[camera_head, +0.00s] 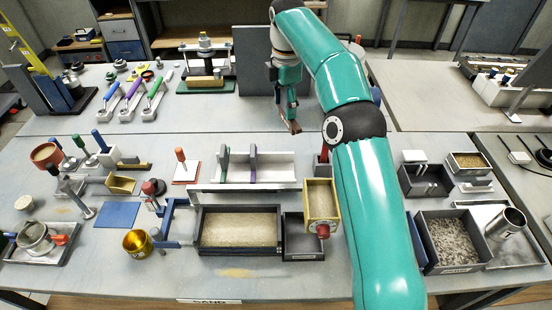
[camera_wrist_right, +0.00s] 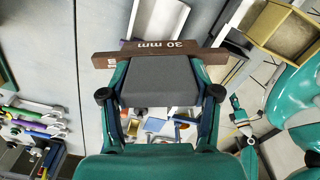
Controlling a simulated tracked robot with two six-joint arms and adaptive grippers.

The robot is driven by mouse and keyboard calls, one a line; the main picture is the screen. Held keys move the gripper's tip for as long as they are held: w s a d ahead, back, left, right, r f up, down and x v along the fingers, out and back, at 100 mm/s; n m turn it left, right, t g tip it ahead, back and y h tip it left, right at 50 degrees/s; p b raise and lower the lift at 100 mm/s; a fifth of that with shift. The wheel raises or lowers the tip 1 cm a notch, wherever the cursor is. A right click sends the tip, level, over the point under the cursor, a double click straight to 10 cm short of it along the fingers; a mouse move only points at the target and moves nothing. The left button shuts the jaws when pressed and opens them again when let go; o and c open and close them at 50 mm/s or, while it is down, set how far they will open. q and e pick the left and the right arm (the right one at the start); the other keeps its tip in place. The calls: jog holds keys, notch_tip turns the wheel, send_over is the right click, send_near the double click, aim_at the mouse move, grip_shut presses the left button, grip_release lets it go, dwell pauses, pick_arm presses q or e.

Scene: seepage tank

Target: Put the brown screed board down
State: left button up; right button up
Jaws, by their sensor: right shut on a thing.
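The brown screed board (camera_wrist_right: 160,53) lies across the fingertips of my right gripper (camera_wrist_right: 153,62) in the right wrist view. It is a dark brown strip with "30 mm" in white on it, running nearly across the gripper. In the head view my right gripper (camera_head: 290,112) points down over the back of the bench, behind the white stand. Only a small brown piece of the board (camera_head: 294,127) shows at its tips. I cannot tell whether the board touches the bench. My left gripper is not clearly seen.
A white stand with upright plates (camera_head: 275,170) is in front of the gripper. A sand-filled tank (camera_head: 240,250), a yellow-rimmed box (camera_head: 320,228) and a blue mat (camera_head: 117,214) are nearer. A dark grey panel (camera_head: 254,60) stands behind.

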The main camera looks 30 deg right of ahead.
jog(key=f+b, duration=0.1)
jog(key=f, duration=0.5)
jog(key=f+b, duration=0.1)
jog(key=f, duration=0.5)
jog(key=f+b, duration=0.1)
jog(key=f, duration=0.6)
jog(key=shift+w+a+b, duration=0.15)
jog(key=shift+a+b, duration=0.15)
jog(key=shift+f, duration=0.15)
jog(key=shift+f, duration=0.4)
jog(key=o, duration=1.4)
jog(key=shift+o, duration=0.2)
jog(key=shift+r, duration=0.15)
